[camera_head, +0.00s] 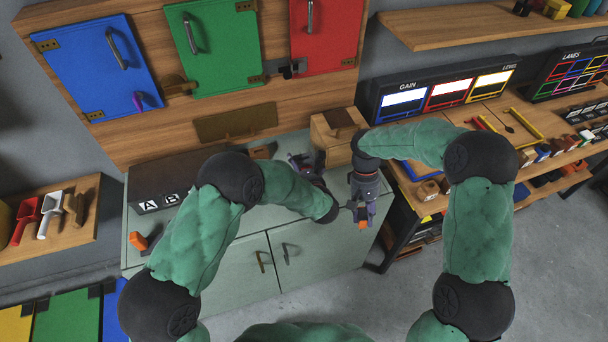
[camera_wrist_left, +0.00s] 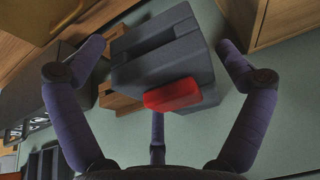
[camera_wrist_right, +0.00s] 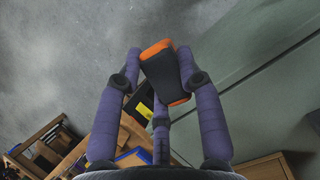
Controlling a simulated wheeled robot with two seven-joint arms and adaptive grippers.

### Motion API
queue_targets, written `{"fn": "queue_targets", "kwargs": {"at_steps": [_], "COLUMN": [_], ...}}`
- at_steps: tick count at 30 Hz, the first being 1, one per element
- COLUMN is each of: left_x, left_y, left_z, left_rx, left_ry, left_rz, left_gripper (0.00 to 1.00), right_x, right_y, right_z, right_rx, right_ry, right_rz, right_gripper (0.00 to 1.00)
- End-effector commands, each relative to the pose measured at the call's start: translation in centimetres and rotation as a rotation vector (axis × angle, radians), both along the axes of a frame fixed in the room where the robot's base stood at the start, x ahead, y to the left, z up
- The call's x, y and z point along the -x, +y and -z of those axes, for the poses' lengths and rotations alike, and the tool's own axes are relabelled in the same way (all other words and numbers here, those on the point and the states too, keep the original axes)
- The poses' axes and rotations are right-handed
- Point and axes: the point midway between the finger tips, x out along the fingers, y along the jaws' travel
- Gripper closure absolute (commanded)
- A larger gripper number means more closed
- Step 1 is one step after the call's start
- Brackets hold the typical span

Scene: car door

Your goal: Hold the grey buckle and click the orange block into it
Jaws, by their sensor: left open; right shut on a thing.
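The grey buckle (camera_wrist_left: 165,58), a dark grey block with a red button on its near face, lies between the spread fingers of my left gripper (camera_wrist_left: 159,47) in the left wrist view. Both fingers stand apart from its sides. In the head view my left gripper (camera_head: 304,164) is over the back of the green cabinet top, and I cannot make out the buckle there. My right gripper (camera_wrist_right: 158,60) is shut on the orange block (camera_wrist_right: 163,75), which has a black middle and orange ends. In the head view the block (camera_head: 362,224) hangs near the cabinet's front right corner.
The green cabinet top (camera_head: 230,232) is largely clear at the front. A wooden box (camera_head: 330,150) stands near its back right corner. An orange and dark object (camera_head: 138,241) lies at its left end, near an A/B box (camera_head: 150,207). A workbench is at right.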

Motion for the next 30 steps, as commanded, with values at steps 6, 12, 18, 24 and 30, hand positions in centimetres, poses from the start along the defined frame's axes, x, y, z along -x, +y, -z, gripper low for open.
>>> {"fn": "queue_targets", "kwargs": {"at_steps": [6, 12, 18, 24, 30], "left_x": [-0.77, -0.79, -0.78, -0.77, -0.77], "left_y": [0.24, 0.25, 0.24, 0.24, 0.24], "left_z": [0.35, 0.32, 0.32, 0.32, 0.32], "left_rx": [0.000, 0.000, 0.000, 0.000, 0.000], "left_ry": [0.000, 0.000, 0.000, 0.000, 0.000], "left_rz": [0.000, 0.000, 0.000, 0.000, 0.000], "left_gripper": [0.00, 0.00, 0.48, 0.59, 0.60], "right_x": [-0.01, -0.01, -0.01, -0.01, -0.62], "right_y": [0.00, -0.01, 0.00, -0.01, 0.20], "right_z": [0.12, 0.11, 0.11, 0.11, -0.16], "right_rx": [0.000, 0.000, 0.000, 0.000, -0.001], "right_ry": [0.000, 0.000, 0.000, 0.000, -0.002], "right_rz": [0.000, 0.000, 0.000, 0.000, 0.016], "right_gripper": [0.96, 0.96, 0.96, 0.96, 0.96]}}
